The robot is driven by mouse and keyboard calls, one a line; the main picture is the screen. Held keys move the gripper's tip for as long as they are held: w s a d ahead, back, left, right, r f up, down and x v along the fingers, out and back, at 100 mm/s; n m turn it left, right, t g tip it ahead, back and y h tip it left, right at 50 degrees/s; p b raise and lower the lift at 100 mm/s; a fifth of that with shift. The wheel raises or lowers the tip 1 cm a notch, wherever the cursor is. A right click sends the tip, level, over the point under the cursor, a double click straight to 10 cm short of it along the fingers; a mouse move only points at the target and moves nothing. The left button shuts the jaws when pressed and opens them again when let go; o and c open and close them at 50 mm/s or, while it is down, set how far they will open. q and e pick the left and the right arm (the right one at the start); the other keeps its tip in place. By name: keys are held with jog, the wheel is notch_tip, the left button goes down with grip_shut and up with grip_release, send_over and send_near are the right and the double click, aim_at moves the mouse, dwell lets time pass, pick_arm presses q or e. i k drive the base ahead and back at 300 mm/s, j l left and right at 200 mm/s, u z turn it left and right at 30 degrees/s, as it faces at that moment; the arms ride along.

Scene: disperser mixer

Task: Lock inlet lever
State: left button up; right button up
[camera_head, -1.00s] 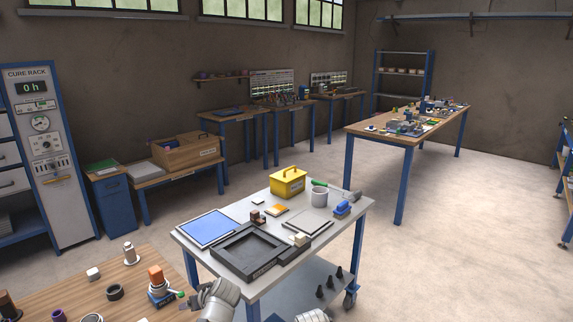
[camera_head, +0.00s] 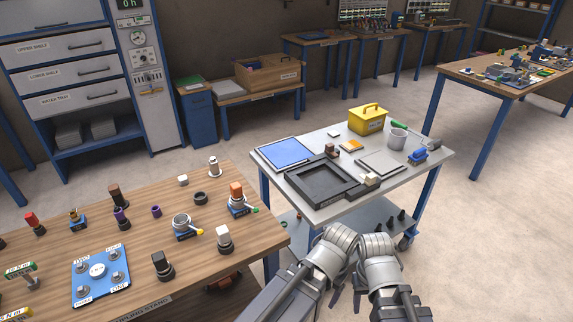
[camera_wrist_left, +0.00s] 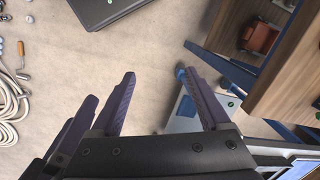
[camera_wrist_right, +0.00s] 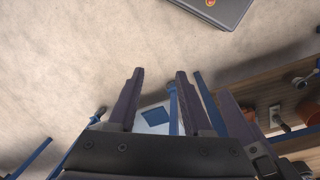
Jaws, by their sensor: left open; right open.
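The wooden coupling stand (camera_head: 215,280) is at the lower left of the head view. On it are a blue-based fitting with an orange-brown top and green-tipped lever (camera_head: 254,210), and a blue-based ring fitting (camera_head: 182,222) with a yellow-tipped lever (camera_head: 199,232). I cannot tell which is the inlet lever. My left gripper (camera_wrist_left: 160,76) is open and empty over the floor in the left wrist view. My right gripper (camera_wrist_right: 159,74) is open and empty in the right wrist view. Both arms are right of the stand in the head view, away from both levers.
Black plugs, a purple ring and a blue plate (camera_head: 101,276) with several knobs crowd the stand. A grey cart (camera_head: 324,208) with a black tray and yellow box (camera_head: 369,119) stands beyond my arms. Open floor (camera_head: 500,240) lies to the right.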

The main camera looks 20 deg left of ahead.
aim_at(255, 210)
jog(key=i+u, duration=0.1)
jog(key=u, duration=0.3)
jog(key=i+l+u, duration=0.1)
jog(key=u, duration=0.7)
jog(key=i+l+u, duration=0.1)
jog(key=u, duration=0.3)
jog(key=l, duration=0.1)
